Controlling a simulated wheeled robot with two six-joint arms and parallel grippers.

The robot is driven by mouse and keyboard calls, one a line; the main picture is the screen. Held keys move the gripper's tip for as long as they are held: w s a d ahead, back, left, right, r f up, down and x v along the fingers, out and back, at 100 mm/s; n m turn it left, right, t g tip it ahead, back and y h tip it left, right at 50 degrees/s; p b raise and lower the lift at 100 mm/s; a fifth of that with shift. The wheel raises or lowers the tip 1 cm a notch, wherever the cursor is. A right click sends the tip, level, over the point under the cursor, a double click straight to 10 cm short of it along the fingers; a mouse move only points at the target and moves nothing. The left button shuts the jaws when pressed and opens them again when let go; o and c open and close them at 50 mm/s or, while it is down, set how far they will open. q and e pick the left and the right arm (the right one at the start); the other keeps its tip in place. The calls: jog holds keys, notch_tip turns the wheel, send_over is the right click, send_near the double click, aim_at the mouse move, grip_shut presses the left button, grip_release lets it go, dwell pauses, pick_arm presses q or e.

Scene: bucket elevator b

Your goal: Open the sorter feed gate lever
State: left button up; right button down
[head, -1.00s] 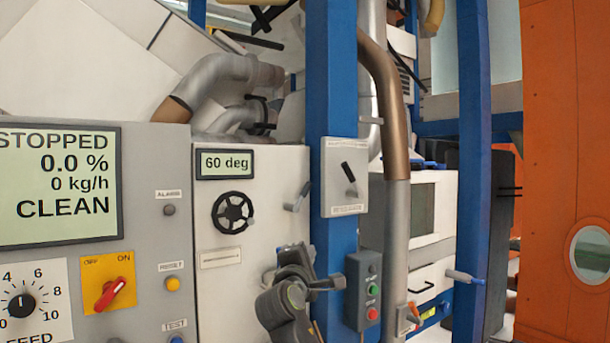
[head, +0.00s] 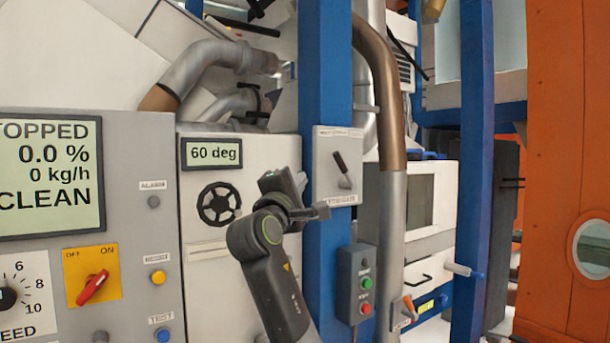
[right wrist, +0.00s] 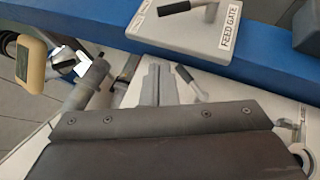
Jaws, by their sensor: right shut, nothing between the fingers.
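The feed gate lever (head: 342,163) has a black handle, tilted up and to the left. It sits on a light grey plate (head: 322,185) fixed to the blue post. In the right wrist view the plate (right wrist: 165,42) shows its FEED GATE label, and the lever handle (right wrist: 174,8) is at the top edge, partly cut off. My right gripper (head: 301,181) is just left of the plate, apart from the lever. In the right wrist view its grey fingers (right wrist: 156,82) are shut together and empty, pointing toward the plate's side. My left gripper is not in view.
A start-stop button box (head: 357,285) is on the post below the plate. A black handwheel (head: 219,204) and a 60 deg display (head: 212,152) are left of my arm. A second lever (right wrist: 188,80) is close by my fingers. A grey pipe (head: 391,215) runs right of the post.

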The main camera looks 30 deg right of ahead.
jog(key=w+d+r+p, duration=0.1)
jog(key=d, duration=0.2)
jog(key=w+d+r+p, duration=0.1)
jog(key=w+d+p, duration=0.1)
jog(key=d, duration=0.1)
jog(key=w+d+r+p, duration=0.1)
jog(key=d+r, duration=0.1)
jog(key=d, duration=0.1)
jog(key=shift+w+d+r+p, duration=0.1)
jog(key=shift+w+d+p, duration=0.1)
jog(key=shift+p, duration=0.2)
jog(key=shift+r, duration=0.1)
